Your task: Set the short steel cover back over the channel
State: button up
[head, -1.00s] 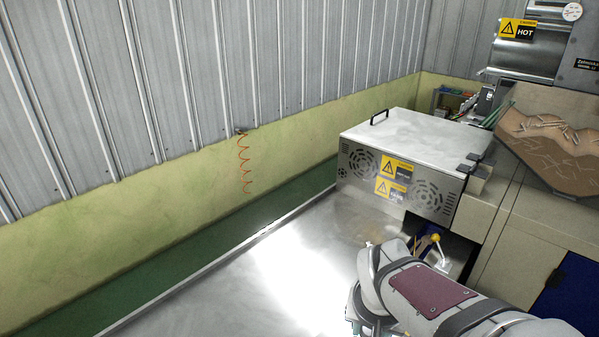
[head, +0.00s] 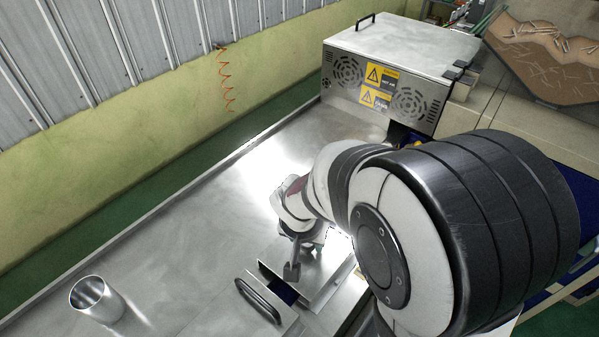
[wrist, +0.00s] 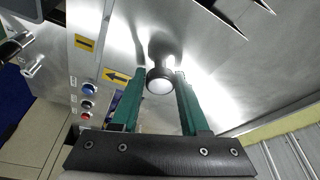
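My gripper (head: 294,268) is over the steel table, low above a small bare steel piece (head: 325,283). This piece seems to be the short cover, but my arm hides much of it. In the wrist view, my two green fingers (wrist: 160,76) are spread on either side of a round-ended steel knob (wrist: 160,82). Narrow gaps appear to separate the knob from both fingers. The knob stands on a shiny steel surface (wrist: 215,72). A dark opening (head: 282,291), apparently part of the channel, shows beside the steel piece.
A steel plate with a black handle (head: 260,300) lies left of the opening. A steel cup (head: 97,299) stands at front left. A vented steel box (head: 395,58) stands at the back. The wrist view shows a button panel (wrist: 87,88) at left. The middle-left table is clear.

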jog(key=o, duration=0.4)
jog(key=shift+c, duration=0.2)
jog(key=v, duration=1.2)
jog(key=s+d+f+g+y, duration=0.1)
jog(key=s, duration=0.8)
jog(key=s+d+m+g+y, duration=0.1)
jog(key=s+g+y, duration=0.1)
jog(key=s, duration=0.7)
jog(key=shift+s+d+f, duration=0.2)
jog(key=shift+d+f, duration=0.05)
jog(key=shift+f, duration=0.15)
